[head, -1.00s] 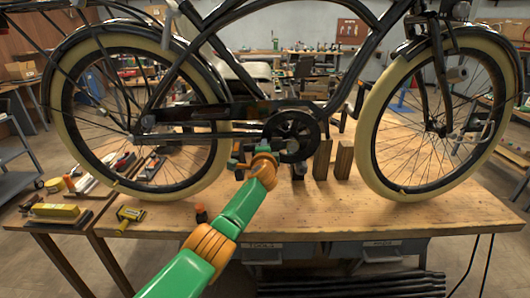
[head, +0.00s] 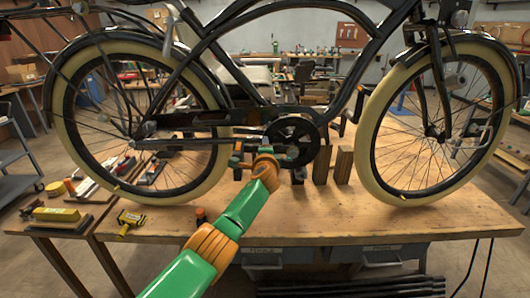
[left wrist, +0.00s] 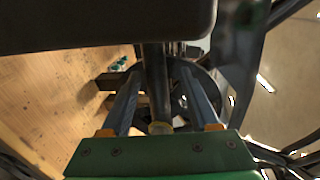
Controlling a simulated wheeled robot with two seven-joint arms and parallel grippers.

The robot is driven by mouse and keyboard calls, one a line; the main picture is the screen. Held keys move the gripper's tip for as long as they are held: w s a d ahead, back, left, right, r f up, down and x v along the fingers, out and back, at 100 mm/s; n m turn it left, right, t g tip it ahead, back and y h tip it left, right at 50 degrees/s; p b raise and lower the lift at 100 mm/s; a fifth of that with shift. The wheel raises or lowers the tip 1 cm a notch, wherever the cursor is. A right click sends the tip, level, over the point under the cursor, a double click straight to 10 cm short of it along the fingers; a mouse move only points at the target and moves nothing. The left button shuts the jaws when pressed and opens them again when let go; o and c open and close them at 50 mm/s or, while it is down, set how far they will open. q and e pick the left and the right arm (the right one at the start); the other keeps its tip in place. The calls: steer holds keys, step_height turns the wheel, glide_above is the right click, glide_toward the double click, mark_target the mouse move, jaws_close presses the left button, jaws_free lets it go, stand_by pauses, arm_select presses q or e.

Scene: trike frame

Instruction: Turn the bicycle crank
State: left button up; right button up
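The black bicycle crank and chainring (head: 292,138) sit low in the middle of the frame in the head view. My left gripper (head: 250,152) is just left of the chainring, at the pedal end of the crank, and its fingers are hard to make out there. In the left wrist view my left gripper's two fingers (left wrist: 158,100) stand apart on either side of a dark shaft (left wrist: 157,85). Gaps show between fingers and shaft. A large dark block (left wrist: 100,20), seemingly the pedal, fills the top left close to the camera. My right gripper is not in view.
The bicycle stands on a wooden workbench (head: 300,222) between its rear wheel (head: 205,180) and front wheel (head: 375,185). Wooden blocks (head: 343,166) stand right of the chainring. Tools and a yellow box (head: 55,214) lie at the left.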

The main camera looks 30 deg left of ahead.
arm_select(q)
steer(key=shift+f, duration=0.15)
steer(key=shift+d, duration=0.1)
steer(key=p+v, duration=0.2)
steer(key=v, duration=0.5)
stand_by(0.5)
